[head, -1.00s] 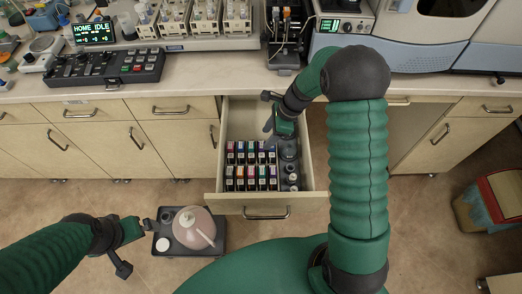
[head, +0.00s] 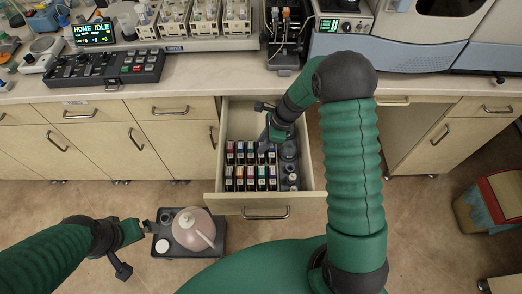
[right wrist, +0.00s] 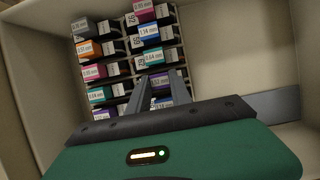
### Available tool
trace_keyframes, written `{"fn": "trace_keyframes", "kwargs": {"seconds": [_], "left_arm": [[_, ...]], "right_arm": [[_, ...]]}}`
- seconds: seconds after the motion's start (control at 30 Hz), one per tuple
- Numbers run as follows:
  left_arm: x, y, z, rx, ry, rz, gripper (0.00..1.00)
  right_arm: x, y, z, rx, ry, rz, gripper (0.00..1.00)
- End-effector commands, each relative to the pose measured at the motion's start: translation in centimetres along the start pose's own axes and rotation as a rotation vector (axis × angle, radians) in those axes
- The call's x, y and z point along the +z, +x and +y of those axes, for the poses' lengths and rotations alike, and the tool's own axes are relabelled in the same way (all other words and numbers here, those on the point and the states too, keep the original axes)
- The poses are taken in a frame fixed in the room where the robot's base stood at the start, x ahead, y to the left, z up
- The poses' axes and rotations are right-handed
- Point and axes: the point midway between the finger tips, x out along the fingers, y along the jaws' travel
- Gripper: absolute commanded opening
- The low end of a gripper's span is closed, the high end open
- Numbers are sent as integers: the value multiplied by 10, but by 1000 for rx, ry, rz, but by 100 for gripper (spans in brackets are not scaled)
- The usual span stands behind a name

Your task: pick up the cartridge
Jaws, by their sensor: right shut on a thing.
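Cartridges with coloured labels stand in two rows in the open drawer (head: 268,211). A teal-labelled cartridge (right wrist: 152,57) shows just beyond my right fingertips in the right wrist view. My right gripper (head: 266,143) reaches down into the drawer at the right part of the far row. In the right wrist view, its two fingers (right wrist: 159,82) are shut on a purple-labelled cartridge (right wrist: 159,79). The cartridge's lower part is hidden, and I cannot tell whether it is lifted. My left gripper (head: 135,246) is open and empty at the lower left, away from the drawer.
Round dark containers and small bottles (head: 291,178) stand along the drawer's right side. The bench (head: 200,68) above holds instruments and a keypad box (head: 106,67).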

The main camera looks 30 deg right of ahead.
Motion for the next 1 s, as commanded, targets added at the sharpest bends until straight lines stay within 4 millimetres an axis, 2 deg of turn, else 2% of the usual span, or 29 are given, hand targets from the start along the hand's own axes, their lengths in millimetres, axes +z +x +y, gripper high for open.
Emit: {"fn": "trace_keyframes", "kwargs": {"seconds": [0.4,0.47,0.7,0.8,1.0], "left_arm": [[0,-1,0,0,0,0,100],[-1,-3,0,0,0,0,100],[-3,-13,0,0,0,0,100],[-4,-16,0,0,0,0,100],[-4,-16,0,0,0,0,100]], "right_arm": [[2,-3,0,1,0,0,0],[5,-11,0,0,0,0,0],[28,-65,0,-3,-3,-1,0],[34,-82,0,-1,-2,-1,0],[38,-93,0,1,1,1,0]]}}
